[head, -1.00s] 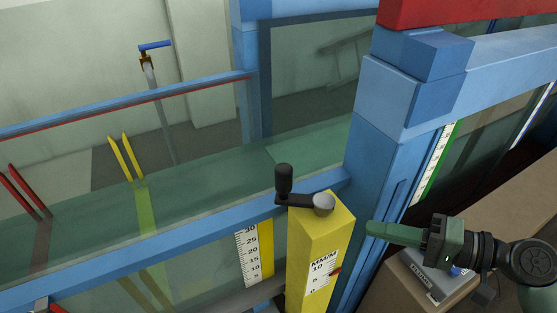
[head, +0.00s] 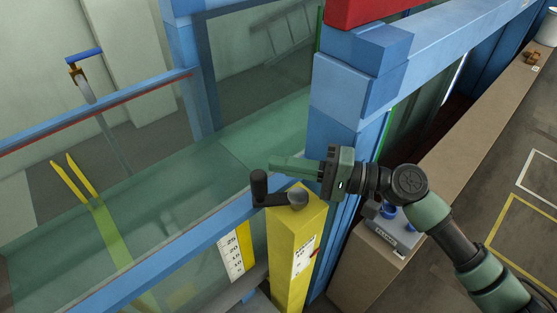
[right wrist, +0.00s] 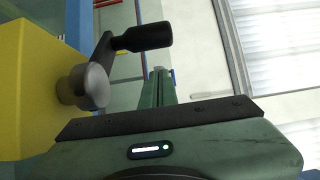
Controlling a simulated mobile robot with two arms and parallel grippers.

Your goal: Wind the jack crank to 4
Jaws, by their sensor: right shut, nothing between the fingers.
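The jack crank has an upright black handle (head: 259,187), a short dark arm and a grey round hub (head: 298,197) on top of the yellow jack post (head: 287,255). The handle points left of the hub. A small white scale (head: 304,254) with a red mark is on the post's face; I cannot read its value. My right gripper (head: 272,163) is shut and empty, its fingers pointing left just above and behind the crank. In the right wrist view the black handle (right wrist: 143,36) and hub (right wrist: 88,86) are left of the fingertips (right wrist: 159,74), apparently apart. My left gripper is out of view.
The blue flume frame (head: 343,95) stands right behind the post. The glass flume with green water (head: 140,215) stretches left. A tall white ruler (head: 231,257) is left of the post.

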